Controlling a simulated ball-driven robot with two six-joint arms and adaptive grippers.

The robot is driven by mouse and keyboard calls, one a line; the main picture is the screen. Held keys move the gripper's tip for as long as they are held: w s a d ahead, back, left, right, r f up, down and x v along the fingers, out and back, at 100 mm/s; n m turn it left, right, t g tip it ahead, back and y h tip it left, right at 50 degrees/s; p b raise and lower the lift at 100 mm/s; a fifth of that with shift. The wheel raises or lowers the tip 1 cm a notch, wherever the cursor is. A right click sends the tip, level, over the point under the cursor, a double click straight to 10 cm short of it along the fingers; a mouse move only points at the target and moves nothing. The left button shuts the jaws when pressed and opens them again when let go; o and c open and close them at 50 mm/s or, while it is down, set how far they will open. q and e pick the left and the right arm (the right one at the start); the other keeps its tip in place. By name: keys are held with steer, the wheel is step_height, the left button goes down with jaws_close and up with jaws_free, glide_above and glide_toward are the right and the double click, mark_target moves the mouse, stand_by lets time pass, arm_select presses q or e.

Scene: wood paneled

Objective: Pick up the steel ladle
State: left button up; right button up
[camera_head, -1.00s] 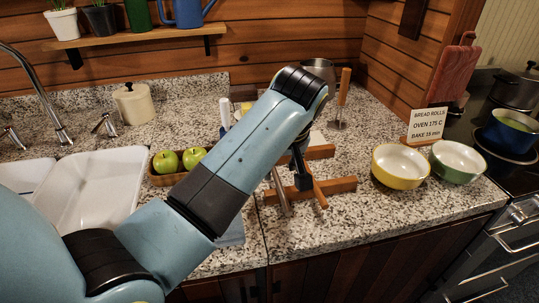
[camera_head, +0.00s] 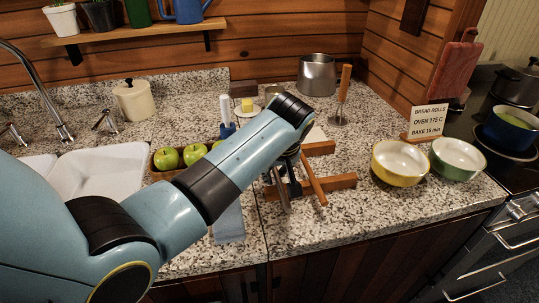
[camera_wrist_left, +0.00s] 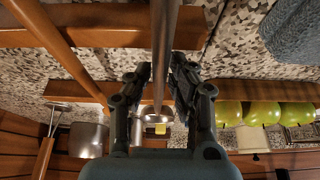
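The steel ladle (camera_head: 280,190) shows as a slim metal handle leaning at the wooden rack (camera_head: 340,182) on the counter; its bowl is not made out. In the left wrist view the handle (camera_wrist_left: 164,30) runs from the top edge down between my left gripper's fingers. My left gripper (camera_head: 291,178) is low over the rack, partly hidden by its own arm. In the left wrist view its two dark fingers (camera_wrist_left: 161,78) stand close on either side of the handle; whether they press on it is unclear. My right gripper is not in view.
Green apples (camera_head: 167,158) in a wooden tray and a blue cloth (camera_head: 229,222) lie left of the rack. A wooden-handled tool (camera_head: 344,90) and a steel pot (camera_head: 317,75) stand behind. Yellow (camera_head: 400,178) and green (camera_head: 458,175) bowls stand right. The front counter is clear.

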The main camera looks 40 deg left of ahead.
arm_select(q)
jaws_close()
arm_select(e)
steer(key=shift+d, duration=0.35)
arm_select(q)
steer(key=shift+r, duration=0.5)
steer(key=r, duration=0.2)
steer(key=w+r+b, duration=0.1)
steer(key=shift+d+r, duration=0.35)
steer(key=shift+d, duration=0.05)
steer(key=w+d+r+b, duration=0.3)
steer(key=w+d+r, duration=0.3)
steer(key=w, duration=0.2)
steer(key=shift+w+r, duration=0.2)
steer(key=shift+w, duration=0.1)
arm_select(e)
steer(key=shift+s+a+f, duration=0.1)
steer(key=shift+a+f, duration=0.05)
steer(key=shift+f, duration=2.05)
